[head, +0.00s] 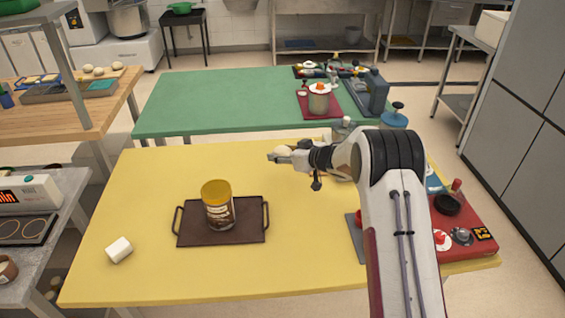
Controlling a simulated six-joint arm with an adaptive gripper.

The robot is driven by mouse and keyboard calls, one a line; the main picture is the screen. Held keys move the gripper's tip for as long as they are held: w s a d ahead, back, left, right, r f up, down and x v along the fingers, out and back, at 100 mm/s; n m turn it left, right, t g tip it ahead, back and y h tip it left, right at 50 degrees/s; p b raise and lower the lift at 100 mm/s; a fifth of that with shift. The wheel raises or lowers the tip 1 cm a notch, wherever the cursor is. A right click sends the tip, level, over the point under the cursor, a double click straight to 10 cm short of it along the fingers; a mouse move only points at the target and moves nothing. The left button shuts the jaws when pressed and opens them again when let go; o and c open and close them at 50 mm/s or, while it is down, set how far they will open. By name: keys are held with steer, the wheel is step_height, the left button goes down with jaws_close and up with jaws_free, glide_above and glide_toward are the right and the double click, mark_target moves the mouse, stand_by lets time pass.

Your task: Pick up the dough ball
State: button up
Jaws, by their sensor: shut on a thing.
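My gripper (282,155) is over the yellow table (130,200), near its far edge. It is shut on a small pale rounded thing, which looks like the dough ball (284,150). The fingers hide part of it, and I cannot tell how high it is above the table. Several similar pale balls (98,71) lie on the wooden table at the back left.
A dark tray (187,237) holds a yellow-lidded jar (219,212). A white block (119,249) lies at the left. A red board (470,215) with several items is at the right. The green table (200,100) stands behind. The yellow table's front middle is clear.

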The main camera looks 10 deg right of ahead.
steer(key=shift+r, duration=1.35)
